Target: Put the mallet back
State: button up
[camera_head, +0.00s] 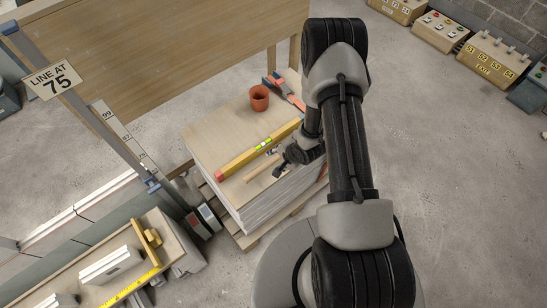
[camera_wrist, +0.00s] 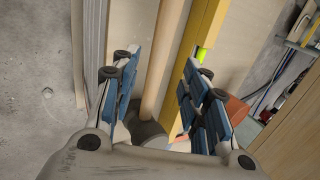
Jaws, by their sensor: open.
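The mallet lies on the stacked boards. Its pale wooden handle (camera_head: 258,171) shows in the head view, beside a yellow level. In the wrist view, the handle (camera_wrist: 163,62) runs lengthwise between the blue finger pads, and a grey rounded end (camera_wrist: 150,132), apparently the mallet's head, sits close to the palm. My gripper (camera_head: 275,162) is low over the stack with its jaws open. In the wrist view, the gripper (camera_wrist: 157,68) has one finger on each side of the handle, with a visible gap on the left. Contact on the right is unclear.
The yellow level (camera_head: 258,149) lies close alongside the handle. A terracotta cup (camera_head: 259,98) and an orange-and-grey tool (camera_head: 284,90) are farther back on the board stack (camera_head: 205,135). A wooden panel (camera_head: 170,45) stands behind. A bench (camera_head: 178,238) with a yellow rule is lower left.

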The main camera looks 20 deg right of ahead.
jog(key=d+r+n+h, duration=0.2)
jog(key=r+n, duration=0.1)
jog(key=r, duration=1.2)
jog(key=d+r+n+h, duration=0.2)
jog(key=r+n, duration=0.1)
jog(key=r, duration=1.2)
jog(key=s+a+r+n, duration=0.4)
jog(key=s+r, duration=0.5)
jog(key=s, duration=0.2)
jog(key=s+a+r+n+y, duration=0.1)
jog(key=s+a+r+n, duration=0.2)
jog(key=s+r, duration=0.5)
jog(key=s+a+p, duration=0.1)
jog(key=s, duration=0.3)
jog(key=shift+a+r+n+g+y, duration=0.2)
jog(key=shift+r+n+g+y, duration=0.1)
jog(key=shift+r+n, duration=0.1)
